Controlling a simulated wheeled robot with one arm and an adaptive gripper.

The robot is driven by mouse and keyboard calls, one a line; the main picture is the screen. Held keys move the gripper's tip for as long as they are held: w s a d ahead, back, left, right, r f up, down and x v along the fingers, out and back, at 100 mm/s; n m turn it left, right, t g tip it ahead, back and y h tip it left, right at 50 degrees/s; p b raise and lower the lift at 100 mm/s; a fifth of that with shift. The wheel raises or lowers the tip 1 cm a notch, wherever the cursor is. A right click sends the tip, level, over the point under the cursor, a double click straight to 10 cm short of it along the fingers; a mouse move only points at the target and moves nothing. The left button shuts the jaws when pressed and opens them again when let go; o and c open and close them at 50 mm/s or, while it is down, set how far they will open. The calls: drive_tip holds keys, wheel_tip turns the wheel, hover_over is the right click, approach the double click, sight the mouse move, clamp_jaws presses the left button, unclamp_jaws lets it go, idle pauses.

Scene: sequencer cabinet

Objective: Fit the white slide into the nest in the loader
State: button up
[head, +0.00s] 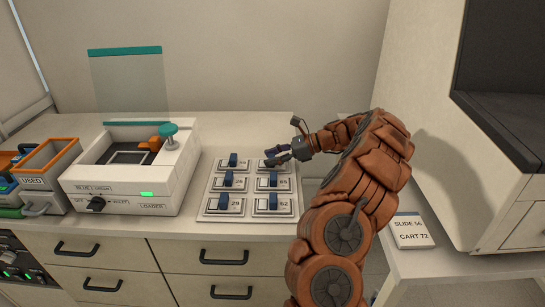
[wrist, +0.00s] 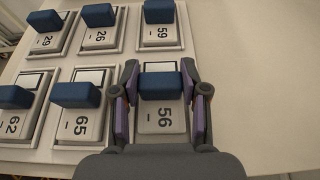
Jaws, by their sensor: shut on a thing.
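The slide marked 56 (wrist: 165,118) is a pale plate with a blue grip block (wrist: 162,87), sitting at the end of one row of the slide tray (head: 245,216). My gripper (wrist: 162,96) has its two fingers on either side of the blue block and is shut on it. In the head view my gripper (head: 280,155) is at the tray's back right position and largely hides that slide. I cannot tell whether the slide is lifted at all. The loader (head: 122,200) is a white box left of the tray. Its dark-framed nest (head: 130,157) lies in the open top and looks empty.
Several other blue-gripped slides, such as 65 (wrist: 80,117) and 59 (wrist: 160,33), fill the tray. The loader's clear lid (head: 128,80) stands raised, near an orange block (head: 150,143) and teal knob (head: 169,132). A card (head: 409,230) reads SLIDE 56, CART 72. An orange-rimmed bin (head: 48,160) stands left.

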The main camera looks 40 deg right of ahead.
drive_tip(key=o, duration=1.1)
drive_tip(key=b+v, duration=0.1)
drive_tip(key=v, duration=1.1)
drive_tip(key=shift+r, duration=0.1)
drive_tip(key=shift+a, duration=0.1)
